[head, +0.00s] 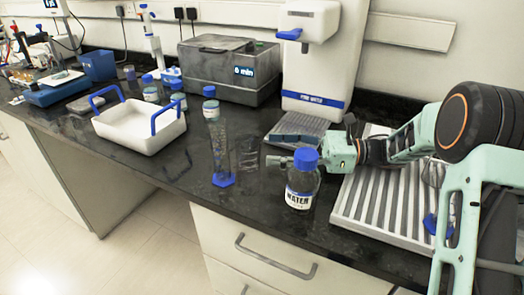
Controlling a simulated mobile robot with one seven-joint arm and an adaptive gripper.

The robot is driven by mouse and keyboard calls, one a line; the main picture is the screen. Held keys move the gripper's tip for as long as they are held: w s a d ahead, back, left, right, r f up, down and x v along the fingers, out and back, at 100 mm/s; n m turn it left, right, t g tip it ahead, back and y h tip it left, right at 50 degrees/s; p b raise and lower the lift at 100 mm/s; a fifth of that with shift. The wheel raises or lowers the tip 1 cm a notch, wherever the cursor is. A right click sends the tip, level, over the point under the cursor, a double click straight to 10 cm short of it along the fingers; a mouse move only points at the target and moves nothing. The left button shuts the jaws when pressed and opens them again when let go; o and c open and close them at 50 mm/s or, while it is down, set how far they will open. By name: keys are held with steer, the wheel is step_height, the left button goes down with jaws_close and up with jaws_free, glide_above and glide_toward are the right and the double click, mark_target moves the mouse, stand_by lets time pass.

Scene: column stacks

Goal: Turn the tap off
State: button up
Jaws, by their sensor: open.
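The tap belongs to a tall white water dispenser (322,62) with a "PURE WATER" label, standing against the wall. Its blue tap lever (289,34) sticks out to the left from the dispenser's head. I cannot make out a stream of water below it. My gripper (277,160) reaches in from the right, low over the counter and well below the lever. It is open, and a blue-capped bottle labelled "WATER" (299,200) stands in front of it and hides part of it. I cannot tell whether the gripper touches the bottle.
A grey drip tray (298,127) lies below the dispenser. A ribbed drainboard (375,215) lies under my arm. A glass cylinder with a blue base (223,180), a dark grey box (222,62) and a white tray with blue handles (140,135) stand to the left.

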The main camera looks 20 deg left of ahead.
mark_target(248, 145)
steer(key=shift+x, duration=1.05)
steer(key=x, duration=0.5)
steer(key=shift+a+r, duration=0.15)
steer(key=shift+w, duration=0.1)
steer(key=c, duration=1.4)
